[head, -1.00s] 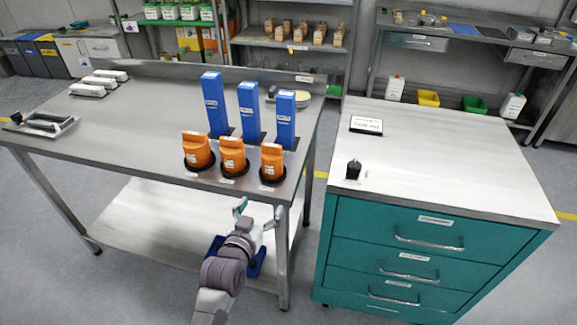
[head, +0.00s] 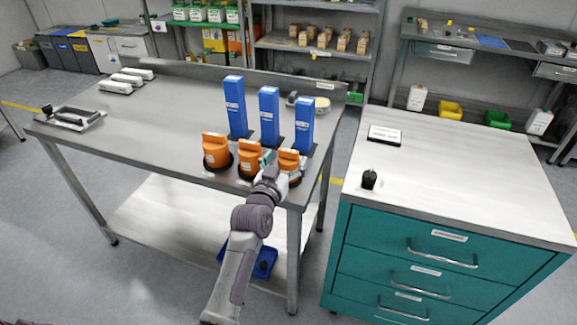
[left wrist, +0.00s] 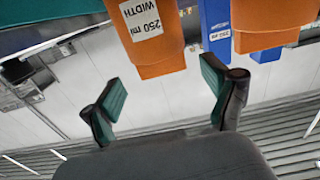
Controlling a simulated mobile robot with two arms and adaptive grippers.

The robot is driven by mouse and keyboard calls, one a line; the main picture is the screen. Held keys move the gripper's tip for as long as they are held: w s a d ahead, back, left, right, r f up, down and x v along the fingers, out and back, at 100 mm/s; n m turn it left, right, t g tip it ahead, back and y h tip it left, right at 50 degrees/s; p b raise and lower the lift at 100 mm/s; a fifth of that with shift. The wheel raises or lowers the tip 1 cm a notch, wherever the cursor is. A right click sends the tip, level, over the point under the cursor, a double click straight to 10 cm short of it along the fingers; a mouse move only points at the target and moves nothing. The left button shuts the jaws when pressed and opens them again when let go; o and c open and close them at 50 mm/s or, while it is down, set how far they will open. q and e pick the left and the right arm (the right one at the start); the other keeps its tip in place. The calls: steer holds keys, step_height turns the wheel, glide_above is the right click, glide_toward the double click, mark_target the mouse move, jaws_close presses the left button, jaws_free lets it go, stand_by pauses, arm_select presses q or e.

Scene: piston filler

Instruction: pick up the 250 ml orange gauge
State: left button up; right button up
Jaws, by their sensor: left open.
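Three orange gauges stand in dark round holders along the table's front right edge. The left wrist view, upside down, reads "250 ml WIDTH" on the near orange gauge (left wrist: 150,35); it matches the rightmost one in the head view (head: 289,159). The middle orange gauge (head: 250,157) also shows at right in the left wrist view (left wrist: 265,25). My left gripper (head: 281,163) is at the rightmost gauge, partly covering it. Its fingers (left wrist: 162,95) are open and apart, with the 250 ml gauge between and beyond them; contact is not visible. My right gripper is not in view.
Three tall blue gauges (head: 269,115) stand close behind the orange ones. The middle orange gauge is close beside my left gripper. A teal drawer cabinet (head: 445,255) stands to the right, past a gap. The table's left middle (head: 150,120) is clear.

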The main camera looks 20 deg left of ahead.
mark_target(288, 153)
arm_select(q)
steer(key=w, duration=0.3)
steer(key=shift+w+a, duration=0.1)
steer(key=shift+w, duration=0.15)
steer(key=shift+s, duration=0.1)
steer(key=shift+c, duration=0.3)
jaws_close()
